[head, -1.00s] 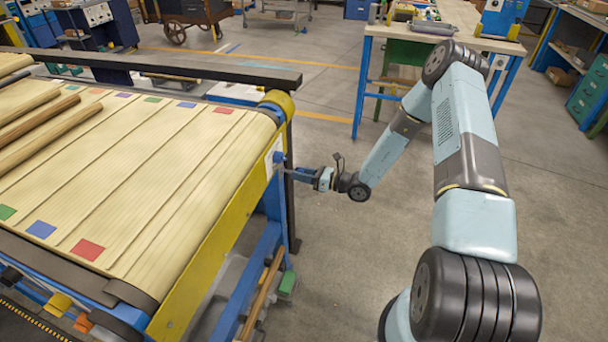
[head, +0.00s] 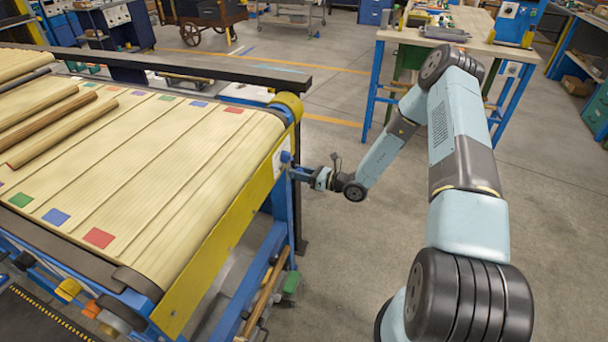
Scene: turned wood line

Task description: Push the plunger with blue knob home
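How far the plunger stands out is also unclear.
The conveyor (head: 190,165) fills the left, with turned wood rods (head: 62,130) and coloured patches on its slatted bed. A workbench (head: 475,35) with tools stands behind my arm. A dark bar (head: 150,65) runs along the conveyor's far side.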

